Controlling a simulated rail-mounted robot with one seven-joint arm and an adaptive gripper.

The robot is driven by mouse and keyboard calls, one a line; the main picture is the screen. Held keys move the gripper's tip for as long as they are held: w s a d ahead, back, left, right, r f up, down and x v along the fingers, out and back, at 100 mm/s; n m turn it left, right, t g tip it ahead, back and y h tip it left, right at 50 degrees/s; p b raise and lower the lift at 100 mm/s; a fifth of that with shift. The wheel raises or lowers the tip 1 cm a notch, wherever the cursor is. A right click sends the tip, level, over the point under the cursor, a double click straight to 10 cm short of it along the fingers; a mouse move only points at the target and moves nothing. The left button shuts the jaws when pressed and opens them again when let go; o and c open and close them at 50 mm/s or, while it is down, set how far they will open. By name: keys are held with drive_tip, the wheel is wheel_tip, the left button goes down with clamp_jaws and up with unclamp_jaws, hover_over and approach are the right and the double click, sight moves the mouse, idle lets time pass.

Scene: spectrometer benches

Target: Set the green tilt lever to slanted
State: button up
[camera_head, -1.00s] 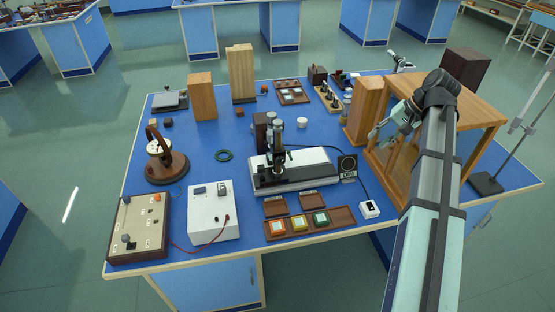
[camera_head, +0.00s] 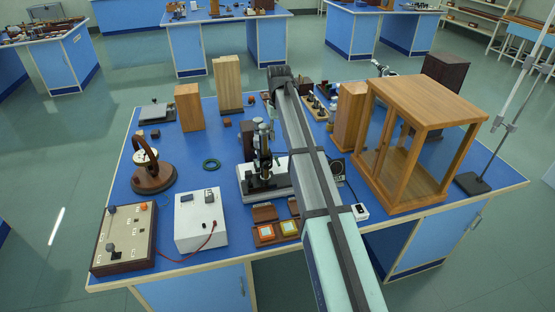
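The instrument (camera_head: 262,145) with a black and silver upright tube stands on a pale base (camera_head: 246,182) near the middle of the blue bench. I cannot make out a green tilt lever on it or elsewhere; it is hidden or too small to tell. My arm runs from the bottom right up to a dark joint at the top middle, passing in front of the right part of the pale base. My gripper is not visible; it seems hidden behind the arm.
A white box (camera_head: 201,222) and a brown switch board (camera_head: 123,238) stand front left. Orange and yellow buttons sit on a brown tray (camera_head: 252,241). An open wooden frame (camera_head: 430,100) stands at right. Wooden blocks (camera_head: 228,85) stand behind.

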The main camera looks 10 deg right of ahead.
wheel_tip(320, 180, down, 13)
drive_tip(key=p, duration=0.3)
drive_tip(key=shift+r, duration=0.15)
clamp_jaws()
